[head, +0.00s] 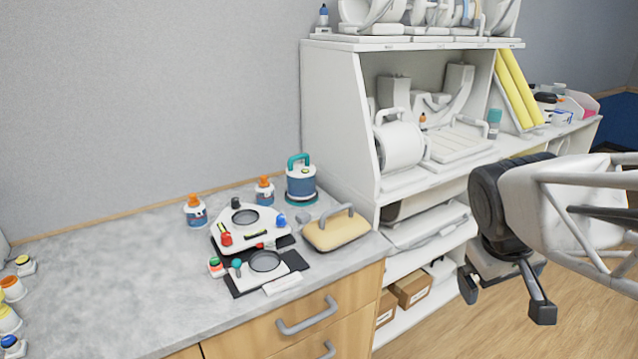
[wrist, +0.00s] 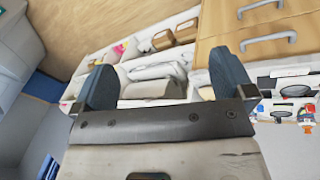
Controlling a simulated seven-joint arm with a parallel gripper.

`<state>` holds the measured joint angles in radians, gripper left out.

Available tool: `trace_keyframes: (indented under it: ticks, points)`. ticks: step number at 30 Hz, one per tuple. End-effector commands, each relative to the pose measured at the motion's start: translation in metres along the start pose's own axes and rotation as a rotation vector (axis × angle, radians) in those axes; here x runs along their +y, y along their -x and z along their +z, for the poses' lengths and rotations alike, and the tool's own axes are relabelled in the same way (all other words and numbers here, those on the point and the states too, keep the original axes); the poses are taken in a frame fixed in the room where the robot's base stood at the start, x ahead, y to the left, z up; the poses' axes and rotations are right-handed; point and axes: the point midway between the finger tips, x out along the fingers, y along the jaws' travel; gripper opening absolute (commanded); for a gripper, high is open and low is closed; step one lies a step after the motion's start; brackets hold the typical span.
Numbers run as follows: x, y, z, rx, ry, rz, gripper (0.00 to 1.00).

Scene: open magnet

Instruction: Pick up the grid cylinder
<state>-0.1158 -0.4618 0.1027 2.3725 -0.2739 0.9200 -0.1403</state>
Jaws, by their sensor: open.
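A blue and white cylinder (head: 301,184) with a teal handle and teal base stands upright at the back right of the counter, beside the shelf unit. A white drum (head: 400,146) with a handle on top sits on a shelf to its right. I cannot tell which is the grid cylinder, as no grid pattern is clear. My gripper (head: 505,298) is open and empty at the right, in front of the shelves and well apart from both. Its two fingers stand wide apart in the wrist view (wrist: 165,82).
On the counter (head: 130,285) stand a white device (head: 247,238) on a black plate, a yellow pad with a handle (head: 336,230) and orange-capped bottles (head: 195,211). The shelf unit (head: 333,125) rises behind. Drawers with handles (head: 308,315) are below. The counter's left-middle is clear.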

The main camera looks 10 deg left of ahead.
Motion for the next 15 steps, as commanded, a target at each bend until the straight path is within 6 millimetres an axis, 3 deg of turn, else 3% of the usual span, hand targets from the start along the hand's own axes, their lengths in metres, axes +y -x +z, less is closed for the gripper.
trace_keyframes:
  ticks: [8,15]
  points:
    - [0.006,-0.004,-0.082,-0.011,0.292,0.115,1.00]
    - [-0.001,-0.010,-0.154,-0.020,0.544,0.216,1.00]
